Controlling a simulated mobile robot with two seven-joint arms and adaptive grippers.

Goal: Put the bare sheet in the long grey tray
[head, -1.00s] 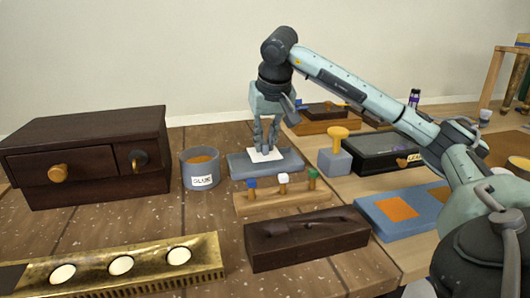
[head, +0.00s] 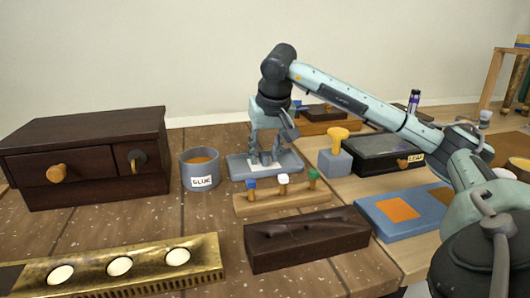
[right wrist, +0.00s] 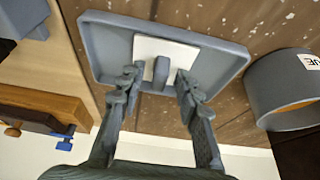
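The long grey tray (head: 238,172) lies on the wooden bench and also shows in the right wrist view (right wrist: 105,52). The bare sheet, white with a small upright grey tab on it, lies inside the tray in the right wrist view (right wrist: 152,46). The sheet also shows in the head view (head: 254,168). My right gripper (head: 266,150) is open just above the sheet. In the right wrist view, its fingers (right wrist: 160,80) stand apart on either side of the tab. My left gripper is not in view.
A glue pot (head: 199,172) stands left of the tray. A rack with coloured pegs (head: 270,204) lies in front of it. A grey block with a yellow knob (head: 335,160) stands to the right. A dark drawer chest (head: 85,150) fills the far left.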

